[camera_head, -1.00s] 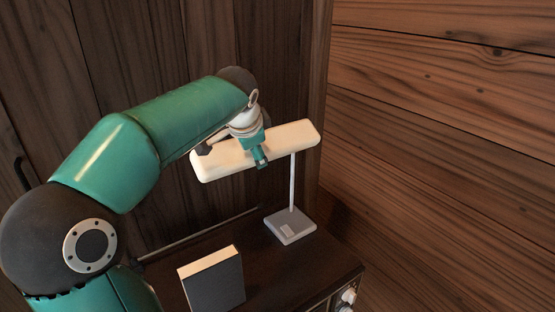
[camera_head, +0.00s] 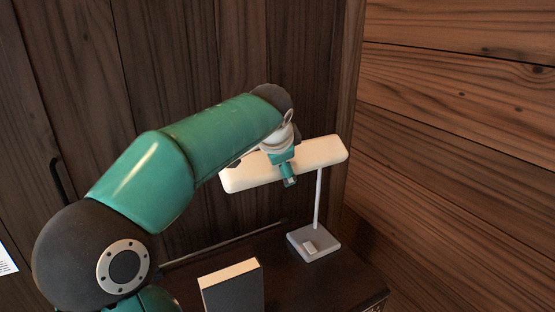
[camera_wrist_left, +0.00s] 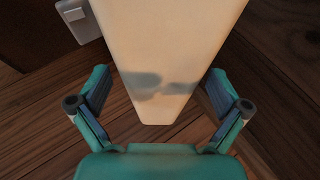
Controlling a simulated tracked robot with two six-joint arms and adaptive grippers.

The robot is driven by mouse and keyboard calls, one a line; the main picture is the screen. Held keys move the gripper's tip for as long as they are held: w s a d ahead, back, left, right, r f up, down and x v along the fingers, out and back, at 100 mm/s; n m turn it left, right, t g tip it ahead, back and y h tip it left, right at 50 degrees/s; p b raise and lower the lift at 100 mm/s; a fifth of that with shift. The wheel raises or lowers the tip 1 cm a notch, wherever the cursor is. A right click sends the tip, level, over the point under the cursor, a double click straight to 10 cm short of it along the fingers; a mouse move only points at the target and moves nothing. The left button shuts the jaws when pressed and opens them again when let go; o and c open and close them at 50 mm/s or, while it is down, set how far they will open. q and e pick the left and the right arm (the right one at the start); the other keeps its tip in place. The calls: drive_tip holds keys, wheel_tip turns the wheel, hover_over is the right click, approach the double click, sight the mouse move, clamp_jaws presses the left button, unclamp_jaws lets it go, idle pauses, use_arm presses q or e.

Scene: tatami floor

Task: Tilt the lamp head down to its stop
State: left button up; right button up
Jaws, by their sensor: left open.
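The lamp has a long cream head (camera_head: 310,158) on a thin pale post (camera_head: 318,200) with a square grey base (camera_head: 314,242). The head looks slightly tilted in the head view, its left part lower than its right. My left gripper (camera_head: 289,180) is at the head's middle, partly in front of it. In the left wrist view the lamp head (camera_wrist_left: 165,50) extends between the spread fingers of my left gripper (camera_wrist_left: 160,100), with a gap on each side. Grey shadows fall on the head there. The base (camera_wrist_left: 80,18) shows at the upper left. My right gripper is not in view.
The lamp stands on a dark cabinet top (camera_head: 275,270). A dark book-like block with a pale top (camera_head: 232,285) stands left of the base. A wooden plank wall (camera_head: 460,130) is close on the right, and dark panels stand behind.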

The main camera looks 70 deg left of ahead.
use_arm(q)
drive_tip(key=shift+d+r, duration=0.2)
drive_tip(key=shift+r, duration=0.1)
drive_tip(key=v, duration=1.1)
drive_tip(key=shift+s+d, duration=0.15)
